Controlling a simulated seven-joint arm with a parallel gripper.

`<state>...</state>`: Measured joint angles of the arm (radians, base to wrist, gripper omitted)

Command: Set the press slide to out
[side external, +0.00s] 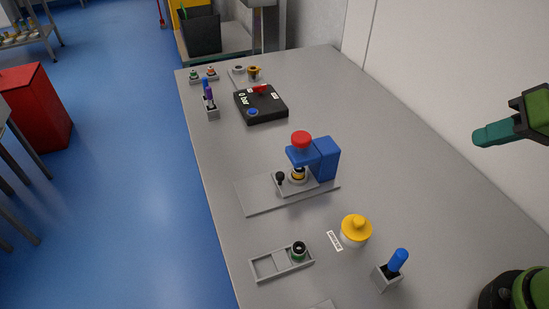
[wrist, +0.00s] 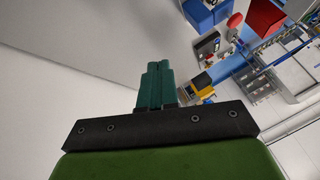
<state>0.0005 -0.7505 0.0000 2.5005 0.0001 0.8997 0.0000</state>
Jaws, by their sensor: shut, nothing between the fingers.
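The press (side external: 326,158) has a blue body and a red round top (side external: 301,139), and stands mid-table in the side external view. Its grey slide (side external: 312,187) lies on a flat base plate (side external: 262,200), with a small black knob (side external: 280,176) at its left end. A small tub (side external: 298,174) with a yellow band sits on the slide under the press head. My gripper (side external: 478,138) has teal fingers and is in the air at the right, well apart from the press. In the wrist view its fingers (wrist: 155,72) are together and empty.
A yellow-lidded tub (side external: 355,229), a blue-handled switch (side external: 391,271) and a grey carrier (side external: 267,266) with a dark tub stand nearer the camera. A black "0 bar" box (side external: 270,109) stands farther back. A white wall (side external: 450,80) runs along the right.

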